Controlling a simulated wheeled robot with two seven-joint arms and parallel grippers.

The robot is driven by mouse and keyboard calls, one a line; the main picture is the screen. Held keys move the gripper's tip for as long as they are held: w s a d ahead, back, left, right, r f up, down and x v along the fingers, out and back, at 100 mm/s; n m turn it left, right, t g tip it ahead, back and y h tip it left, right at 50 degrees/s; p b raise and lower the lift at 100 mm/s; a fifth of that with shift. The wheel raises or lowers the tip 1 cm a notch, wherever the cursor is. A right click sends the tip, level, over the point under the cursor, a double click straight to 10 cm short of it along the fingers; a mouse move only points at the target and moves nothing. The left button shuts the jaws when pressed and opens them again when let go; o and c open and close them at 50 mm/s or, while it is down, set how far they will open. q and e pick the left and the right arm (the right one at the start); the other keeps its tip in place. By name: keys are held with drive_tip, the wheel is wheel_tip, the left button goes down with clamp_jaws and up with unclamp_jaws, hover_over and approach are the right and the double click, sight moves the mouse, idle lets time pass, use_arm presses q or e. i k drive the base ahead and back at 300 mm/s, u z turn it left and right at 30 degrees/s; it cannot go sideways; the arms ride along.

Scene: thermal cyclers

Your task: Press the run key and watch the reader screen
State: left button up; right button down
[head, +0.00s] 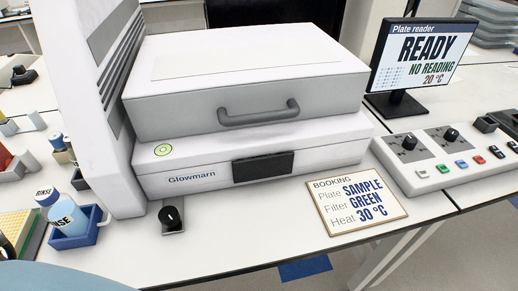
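The reader screen (420,57) stands at the upper right and reads "Plate reader, READY, NO READING, 20 °C". The control panel (415,186) sits in front of it, with two black knobs and a row of small coloured keys, among them green, blue and red (478,160) ones. Their labels are too small to read, so I cannot tell which is the run key. The white Glowmarn reader (240,150) fills the middle, its handled lid down. Neither of my grippers is in view.
A booking card (356,203) reads "Plate SAMPLE, Filter GREEN, Heat 30 °C". A black knob (170,217) sits before the reader. A rinse bottle (62,210) stands in a blue holder at left. Bench is clear between knob and card.

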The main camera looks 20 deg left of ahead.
sight(442, 168)
drive_tip(key=u, duration=0.6)
drive_tip(key=k, duration=0.8)
drive_tip(key=u, duration=0.15)
